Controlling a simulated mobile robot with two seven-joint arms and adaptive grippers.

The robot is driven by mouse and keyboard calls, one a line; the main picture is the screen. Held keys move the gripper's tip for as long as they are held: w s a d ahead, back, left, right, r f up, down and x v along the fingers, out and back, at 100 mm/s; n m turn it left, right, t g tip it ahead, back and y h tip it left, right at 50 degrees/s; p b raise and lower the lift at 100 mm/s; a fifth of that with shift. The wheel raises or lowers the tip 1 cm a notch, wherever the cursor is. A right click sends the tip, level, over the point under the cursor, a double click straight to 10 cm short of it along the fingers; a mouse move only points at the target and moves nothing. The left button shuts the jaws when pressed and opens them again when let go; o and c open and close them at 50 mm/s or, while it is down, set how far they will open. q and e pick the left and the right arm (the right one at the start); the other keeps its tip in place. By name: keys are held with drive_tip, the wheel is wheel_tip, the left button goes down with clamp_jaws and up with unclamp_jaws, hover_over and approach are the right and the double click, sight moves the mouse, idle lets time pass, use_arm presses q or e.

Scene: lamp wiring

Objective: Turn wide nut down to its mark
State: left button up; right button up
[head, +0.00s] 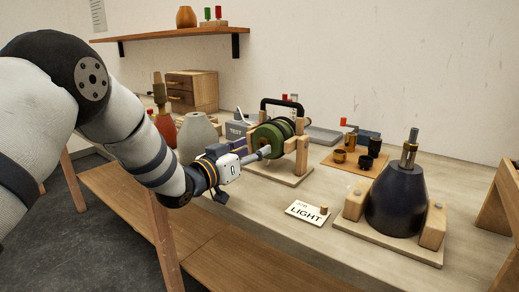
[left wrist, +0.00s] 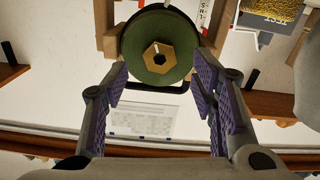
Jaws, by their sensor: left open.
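My left gripper (head: 262,153) is open and empty in front of the green spool (head: 270,135), which sits in a wooden stand. In the left wrist view the open purple-padded fingers (left wrist: 160,82) lie to either side of the spool's lower part, apart from its face. A brass hexagonal piece (left wrist: 147,65) with a dark centre shows on the spool's face; I cannot tell whether it is the wide nut. The dark lamp body (head: 393,207) stands upright with a metal stem (head: 409,152) on top. My right gripper is not in view.
Wooden blocks (head: 433,226) flank the lamp body on its board. A LIGHT card (head: 304,214) lies near the front edge. Brass and black cups (head: 366,162) stand on an orange mat. A grey cone (head: 198,135) stands left of the gripper. The bench front centre is mostly bare.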

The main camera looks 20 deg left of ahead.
sight(264, 144)
use_arm(q)
drive_tip(key=shift+x, duration=1.2)
drive_tip(key=shift+w+d, duration=0.1)
drive_tip(key=shift+w, duration=0.1)
drive_tip(key=c, duration=1.1)
drive_tip(key=shift+s+r+m, duration=0.1)
drive_tip(key=shift+r+m, duration=0.2)
drive_tip(key=shift+m, duration=0.4)
drive_tip(key=shift+c, duration=0.2)
drive_tip(key=shift+m+p, duration=0.35)
drive_tip(key=shift+m, duration=0.45)
drive_tip(key=shift+f+m, duration=0.2)
drive_tip(key=shift+m, duration=0.5)
drive_tip(key=shift+f, duration=0.1)
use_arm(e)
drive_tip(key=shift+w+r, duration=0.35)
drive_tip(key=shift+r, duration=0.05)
use_arm(q)
drive_tip(key=o, duration=1.1)
drive_tip(key=shift+o, duration=0.2)
